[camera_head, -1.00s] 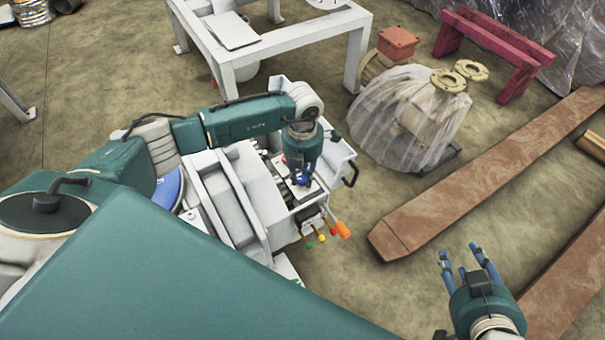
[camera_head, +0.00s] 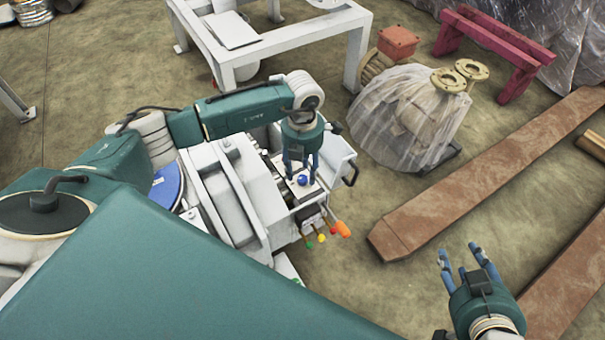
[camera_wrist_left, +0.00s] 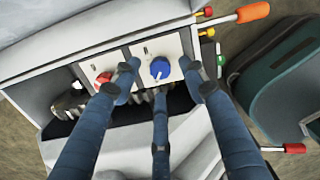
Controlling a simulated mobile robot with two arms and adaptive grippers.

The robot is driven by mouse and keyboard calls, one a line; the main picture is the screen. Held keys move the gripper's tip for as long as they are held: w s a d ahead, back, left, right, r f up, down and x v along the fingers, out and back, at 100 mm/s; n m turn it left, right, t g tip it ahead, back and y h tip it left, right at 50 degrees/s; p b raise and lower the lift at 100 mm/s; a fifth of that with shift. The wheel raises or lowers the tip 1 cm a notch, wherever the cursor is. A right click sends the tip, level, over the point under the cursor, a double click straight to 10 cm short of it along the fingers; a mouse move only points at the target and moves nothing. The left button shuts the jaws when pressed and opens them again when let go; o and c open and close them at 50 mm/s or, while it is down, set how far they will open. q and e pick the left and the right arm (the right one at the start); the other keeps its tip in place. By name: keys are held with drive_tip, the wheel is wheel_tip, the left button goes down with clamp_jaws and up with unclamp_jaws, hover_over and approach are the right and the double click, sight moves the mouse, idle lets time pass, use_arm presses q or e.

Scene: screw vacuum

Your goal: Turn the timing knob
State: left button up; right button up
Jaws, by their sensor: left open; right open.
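A blue knob (camera_head: 302,180) sits on a white plate on the machine. It also shows in the left wrist view (camera_wrist_left: 160,69), with a white mark pointing roughly downward. A red knob (camera_wrist_left: 104,79) is on the plate to its left, partly behind a finger. No readable label tells which knob is for timing. My left gripper (camera_head: 301,172) is open, pointing down above the blue knob. Its fingers are spread around the knob in the wrist view and appear apart from it. My right gripper (camera_head: 465,257) is open and empty at the lower right, away from the machine.
Levers with orange (camera_head: 343,229), yellow, green and red tips stick out near the knobs. A black handle (camera_head: 351,174) is on the machine's right side. A plastic-wrapped machine (camera_head: 412,120) and a rusty beam (camera_head: 480,185) stand to the right. Floor between is clear.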

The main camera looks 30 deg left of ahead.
sight(303, 178)
use_arm(q)
wheel_tip(303, 178, up, 9)
drive_tip(key=shift+r, duration=0.2)
idle(0.5)
